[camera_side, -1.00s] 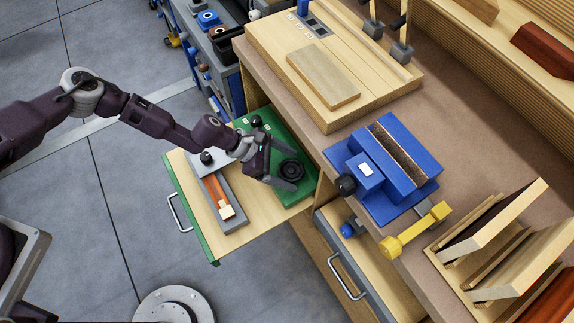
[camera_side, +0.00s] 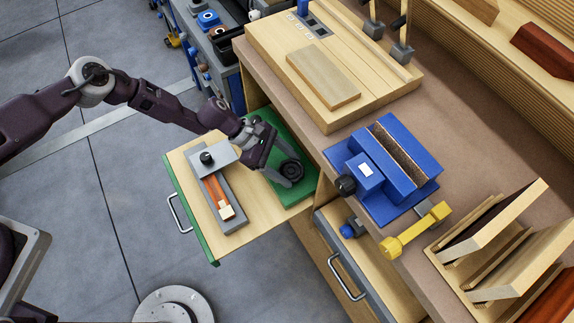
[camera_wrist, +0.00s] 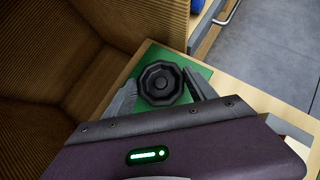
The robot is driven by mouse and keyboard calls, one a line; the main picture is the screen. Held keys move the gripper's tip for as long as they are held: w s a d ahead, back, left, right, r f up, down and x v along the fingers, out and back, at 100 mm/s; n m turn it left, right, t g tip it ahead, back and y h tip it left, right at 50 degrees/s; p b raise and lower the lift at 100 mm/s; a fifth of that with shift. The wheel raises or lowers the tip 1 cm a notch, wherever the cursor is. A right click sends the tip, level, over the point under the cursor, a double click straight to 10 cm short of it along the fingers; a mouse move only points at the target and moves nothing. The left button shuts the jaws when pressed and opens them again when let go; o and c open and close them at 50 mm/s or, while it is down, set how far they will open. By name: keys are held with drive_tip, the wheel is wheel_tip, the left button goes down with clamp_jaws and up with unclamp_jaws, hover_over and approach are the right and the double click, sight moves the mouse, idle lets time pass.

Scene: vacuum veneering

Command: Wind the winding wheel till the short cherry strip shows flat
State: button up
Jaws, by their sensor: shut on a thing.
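The black winding wheel (camera_side: 292,171) sits on a green board (camera_side: 299,198) in the pulled-out drawer. In the wrist view the wheel (camera_wrist: 161,83) shows as a faceted black knob. My gripper (camera_side: 286,172) is shut on it, one grey finger on each side in the wrist view. Left of it in the side view lies a grey tray (camera_side: 236,224) with a reddish-orange strip (camera_side: 216,193), likely cherry, running out from under a grey plate (camera_side: 222,154). A pale block (camera_side: 226,212) is at the strip's near end. I cannot tell how flat the strip lies.
The wooden drawer (camera_side: 242,237) has a green front and stands out from the bench. A blue clamp-like device (camera_side: 388,170) and a yellow tool (camera_side: 414,230) are on the bench to the right. A lower grey drawer (camera_side: 340,262) is partly open.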

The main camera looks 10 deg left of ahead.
drive_tip(key=shift+w+m+g, duration=0.2)
drive_tip(key=shift+m+g, duration=0.8)
drive_tip(key=shift+m, duration=0.3)
drive_tip(key=shift+c, duration=0.2)
drive_tip(key=o, duration=1.4)
drive_tip(key=shift+c, duration=0.2)
drive_tip(key=v, duration=0.7)
drive_tip(key=shift+w+d+r, duration=0.1)
drive_tip(key=shift+r, duration=0.05)
drive_tip(key=shift+m, duration=0.3)
